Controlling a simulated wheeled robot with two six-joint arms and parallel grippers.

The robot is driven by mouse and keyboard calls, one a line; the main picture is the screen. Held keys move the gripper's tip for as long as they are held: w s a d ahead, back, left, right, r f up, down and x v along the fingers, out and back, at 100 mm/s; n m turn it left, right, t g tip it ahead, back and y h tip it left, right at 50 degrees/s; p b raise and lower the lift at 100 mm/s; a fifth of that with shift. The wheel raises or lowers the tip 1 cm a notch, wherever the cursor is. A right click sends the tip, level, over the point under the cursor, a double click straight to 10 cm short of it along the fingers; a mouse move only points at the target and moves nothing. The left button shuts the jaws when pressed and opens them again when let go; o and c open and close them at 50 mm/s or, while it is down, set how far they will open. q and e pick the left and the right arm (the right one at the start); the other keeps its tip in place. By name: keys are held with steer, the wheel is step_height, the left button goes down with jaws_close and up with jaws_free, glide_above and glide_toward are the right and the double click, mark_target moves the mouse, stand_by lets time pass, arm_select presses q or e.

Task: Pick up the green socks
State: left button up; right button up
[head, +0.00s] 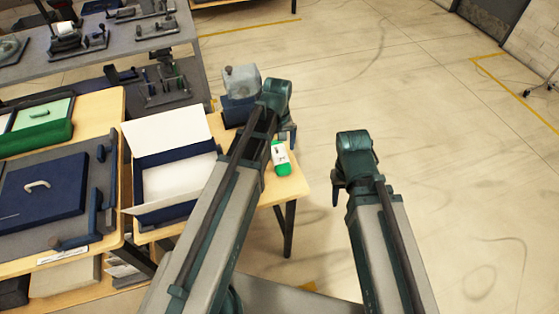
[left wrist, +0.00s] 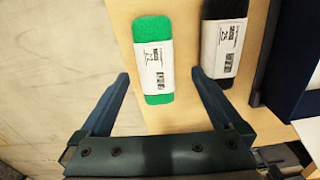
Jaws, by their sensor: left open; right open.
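The green socks (head: 281,158), wrapped in a white label band, lie flat near the corner of a light wooden table. They also show in the left wrist view (left wrist: 153,90). My left gripper (head: 290,133) is open and empty, just beside the socks in the head view. In the left wrist view its fingers (left wrist: 160,75) point toward the socks, with the near end of the socks between them in the picture. I cannot tell the height gap. My right gripper (head: 338,190) is open and empty over the floor, right of the table.
A dark pair of socks (left wrist: 230,40) with a white label lies right of the green ones. An open box (head: 175,212) with a white lid and navy sides stands on the table left of my arm. A grey translucent object (head: 242,80) is behind. Floor right is clear.

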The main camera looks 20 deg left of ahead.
mark_target(280, 154)
arm_select(q)
steer(key=f+b, duration=0.5)
steer(key=shift+w+d+f, duration=0.15)
steer(key=shift+w+d, duration=0.05)
steer(key=shift+w, duration=0.1)
steer(key=c, duration=1.4)
